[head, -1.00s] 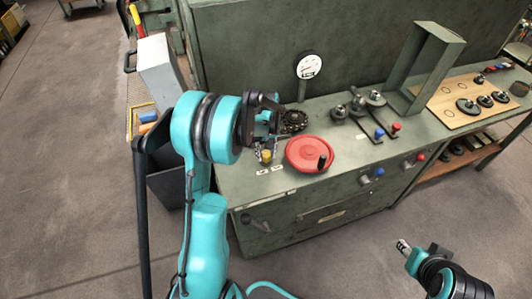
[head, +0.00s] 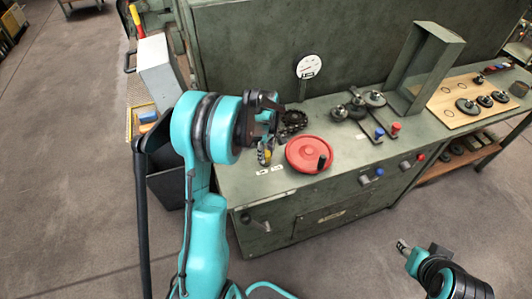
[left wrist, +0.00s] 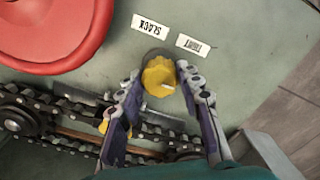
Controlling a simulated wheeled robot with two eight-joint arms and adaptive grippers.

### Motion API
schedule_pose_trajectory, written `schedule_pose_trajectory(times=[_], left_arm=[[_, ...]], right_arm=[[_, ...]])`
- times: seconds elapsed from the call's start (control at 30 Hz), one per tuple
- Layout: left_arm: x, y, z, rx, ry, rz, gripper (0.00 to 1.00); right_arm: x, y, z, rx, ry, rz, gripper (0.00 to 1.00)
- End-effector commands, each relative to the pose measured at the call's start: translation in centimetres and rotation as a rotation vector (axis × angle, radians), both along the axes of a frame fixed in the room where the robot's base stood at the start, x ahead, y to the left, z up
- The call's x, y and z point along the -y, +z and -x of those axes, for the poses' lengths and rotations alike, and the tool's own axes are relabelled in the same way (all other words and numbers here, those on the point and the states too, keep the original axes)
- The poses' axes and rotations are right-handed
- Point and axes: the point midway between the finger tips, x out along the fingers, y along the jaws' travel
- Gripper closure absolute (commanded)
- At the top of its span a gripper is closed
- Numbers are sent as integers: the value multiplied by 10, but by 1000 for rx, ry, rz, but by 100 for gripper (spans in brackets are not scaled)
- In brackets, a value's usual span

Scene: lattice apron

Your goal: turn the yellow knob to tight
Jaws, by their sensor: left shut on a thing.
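The yellow knob (left wrist: 158,72) sits on the green bench top, beside two white labels. In the left wrist view the labels appear upside down: SLACK (left wrist: 150,26) and TIGHT (left wrist: 194,45). A small pale mark on the knob lies toward its lower right edge there, on the side away from the labels. My left gripper (left wrist: 155,85) has a finger on each side of the knob and is shut on it. In the head view the left gripper (head: 265,153) largely covers the knob. My right gripper (head: 402,246) is low at the right, away from the bench; its opening is unclear.
A red handwheel (head: 306,152) with a black handle is close to the right of the knob. A chain (left wrist: 60,115) runs beside my fingers. A round gauge (head: 309,67) stands behind. Blue and red-tipped levers (head: 379,133) and a wooden board (head: 452,112) are farther right.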

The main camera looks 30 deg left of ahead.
Motion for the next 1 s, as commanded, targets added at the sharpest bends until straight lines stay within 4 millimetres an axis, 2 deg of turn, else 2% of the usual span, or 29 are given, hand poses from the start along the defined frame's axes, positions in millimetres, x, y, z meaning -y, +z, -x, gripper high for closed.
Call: schedule_pose_trajectory(times=[0.43, 0.47, 0.5, 0.53, 0.87, 1.0], left_arm=[[0, 0, 0, 0, 11, 0, 94], [0, 0, 0, 0, 11, 0, 60], [0, 0, 0, 0, 10, 0, 49], [0, 0, 0, 0, 10, 0, 44], [0, 2, 0, 0, 9, 0, 44], [0, 17, 0, 0, 9, 0, 44]], right_arm=[[0, 0, 0, 0, 0, 0, 60], [0, 0, 0, 0, 0, 0, 60], [0, 0, 0, 0, 0, 0, 60], [0, 0, 0, 0, 0, 0, 60], [0, 0, 0, 0, 0, 0, 60], [0, 0, 0, 0, 0, 0, 60]])
